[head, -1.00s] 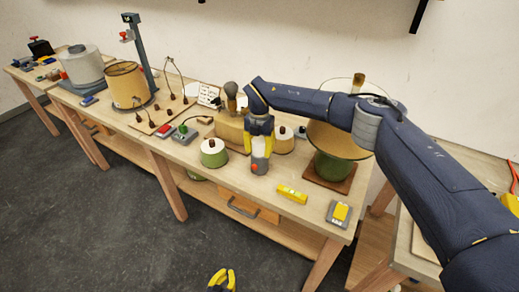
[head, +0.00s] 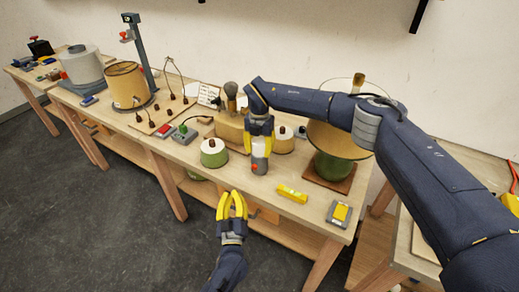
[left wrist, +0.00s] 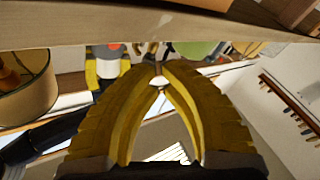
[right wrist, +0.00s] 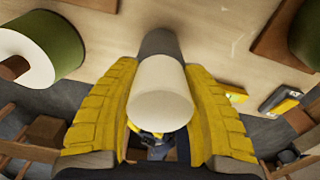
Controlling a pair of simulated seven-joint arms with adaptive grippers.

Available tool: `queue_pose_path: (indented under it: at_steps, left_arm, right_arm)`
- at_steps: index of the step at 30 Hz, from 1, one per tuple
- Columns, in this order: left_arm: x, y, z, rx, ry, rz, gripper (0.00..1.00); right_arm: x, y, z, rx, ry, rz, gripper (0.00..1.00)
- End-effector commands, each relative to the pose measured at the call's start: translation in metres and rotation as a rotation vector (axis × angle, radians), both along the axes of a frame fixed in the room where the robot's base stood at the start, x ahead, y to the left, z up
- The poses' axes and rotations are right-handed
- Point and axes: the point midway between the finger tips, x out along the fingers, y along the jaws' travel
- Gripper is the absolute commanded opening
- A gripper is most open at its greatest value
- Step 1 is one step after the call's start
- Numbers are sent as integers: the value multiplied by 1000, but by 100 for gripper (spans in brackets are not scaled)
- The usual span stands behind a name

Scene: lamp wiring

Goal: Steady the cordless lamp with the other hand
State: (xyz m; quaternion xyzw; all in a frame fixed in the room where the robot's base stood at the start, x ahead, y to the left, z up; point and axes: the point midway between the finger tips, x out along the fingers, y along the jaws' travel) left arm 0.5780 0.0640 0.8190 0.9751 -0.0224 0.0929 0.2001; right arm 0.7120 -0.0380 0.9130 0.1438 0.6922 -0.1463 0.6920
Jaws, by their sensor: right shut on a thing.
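The cordless lamp (head: 260,165) has a grey base with a red button and stands upright at the workbench's front edge. Its pale round top (right wrist: 163,92) sits between the fingers of my right gripper (head: 260,138), which is shut on it from above. My left gripper (head: 232,194) is empty, low in front of the bench edge, its fingers pointing up toward the bench, apart from the lamp. In the left wrist view its fingertips (left wrist: 160,68) lie close together; whether they touch is unclear. The lamp's red button (left wrist: 113,47) also shows there, at upper left.
A green-and-white spool (head: 214,154) stands left of the lamp, and a yellow level (head: 292,194) lies to its right. A grey box with a yellow top (head: 340,212) is near the right corner. The bench front edge (left wrist: 60,32) lies close above my left gripper.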

Motion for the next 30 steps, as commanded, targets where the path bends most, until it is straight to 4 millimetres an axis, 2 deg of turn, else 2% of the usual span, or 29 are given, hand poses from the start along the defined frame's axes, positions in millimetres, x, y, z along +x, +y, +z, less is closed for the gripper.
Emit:
queue_pose_path:
  at_steps: [3,9,14,30]
  left_arm:
    - [3,-1,23,-26,-31,17,0]
    - [6,-2,40,-45,-53,33,0]
    - [15,-6,42,-48,-56,36,0]
    - [64,-38,42,-48,-55,36,0]
  right_arm:
    - [-1,0,-2,-1,3,0,8]
    - [-1,0,-2,-1,3,0,8]
    - [-1,0,-2,-1,3,0,8]
    - [-1,0,-2,-1,3,0,8]
